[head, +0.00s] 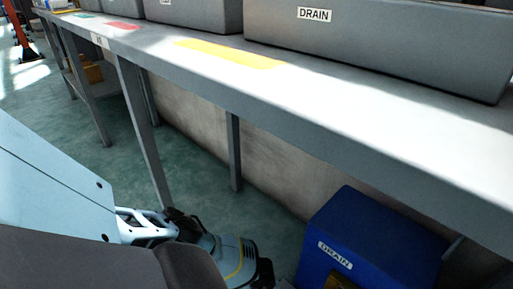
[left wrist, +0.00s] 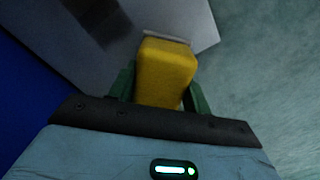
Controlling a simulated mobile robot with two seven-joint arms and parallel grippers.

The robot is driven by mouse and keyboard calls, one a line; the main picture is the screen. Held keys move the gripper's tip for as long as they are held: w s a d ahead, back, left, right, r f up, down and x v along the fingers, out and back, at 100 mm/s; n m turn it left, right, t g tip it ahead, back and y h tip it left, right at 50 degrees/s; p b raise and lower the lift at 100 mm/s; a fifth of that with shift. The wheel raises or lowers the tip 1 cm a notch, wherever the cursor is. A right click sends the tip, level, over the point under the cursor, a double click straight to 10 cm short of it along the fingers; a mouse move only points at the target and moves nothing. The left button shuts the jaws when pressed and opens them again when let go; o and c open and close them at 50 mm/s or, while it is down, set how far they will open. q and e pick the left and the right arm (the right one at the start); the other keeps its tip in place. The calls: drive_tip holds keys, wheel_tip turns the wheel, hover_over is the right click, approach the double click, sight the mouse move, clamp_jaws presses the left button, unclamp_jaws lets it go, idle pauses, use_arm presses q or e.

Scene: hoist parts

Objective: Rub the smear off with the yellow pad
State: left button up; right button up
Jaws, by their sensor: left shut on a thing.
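The yellow pad (left wrist: 167,72) is between the green fingers of my left gripper (left wrist: 162,88), which is shut on it. Beyond the pad in the left wrist view is a grey panel (left wrist: 185,16) with a dark, blurred patch (left wrist: 101,18) on it that looks like the smear. The patch lies up and left of the pad, apart from it in the picture. I cannot tell whether the pad touches the panel. My right gripper is in neither view.
A long grey bench (head: 330,121) crosses the head view, with grey bins and a yellow strip (head: 232,54) on top. A blue box (head: 375,232) labelled DRAIN stands under it near my left arm. Bench legs (head: 233,150) stand close by. Green floor (head: 95,140) is open at left.

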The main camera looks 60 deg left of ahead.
use_arm(q)
drive_tip(key=d, duration=0.2)
drive_tip(key=w+d, duration=0.1)
drive_tip(key=d, duration=0.1)
drive_tip(key=shift+w+d+r, duration=0.1)
drive_tip(key=shift+d, duration=0.3)
drive_tip(key=shift+w+d+b, duration=0.15)
drive_tip(key=shift+w+d, duration=0.1)
drive_tip(key=shift+d, duration=0.7)
drive_tip(key=shift+w+d+b, duration=0.15)
drive_tip(key=shift+w+d, duration=0.1)
drive_tip(key=shift+d, duration=0.7)
drive_tip(key=shift+w+d+b, duration=0.15)
drive_tip(key=shift+w+d, duration=0.1)
drive_tip(key=shift+d, duration=0.7)
drive_tip(key=shift+w+d, duration=0.1)
drive_tip(key=shift+d, duration=0.6)
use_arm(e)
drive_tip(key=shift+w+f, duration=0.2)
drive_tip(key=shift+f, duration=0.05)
use_arm(q)
drive_tip(key=shift+d, duration=0.1)
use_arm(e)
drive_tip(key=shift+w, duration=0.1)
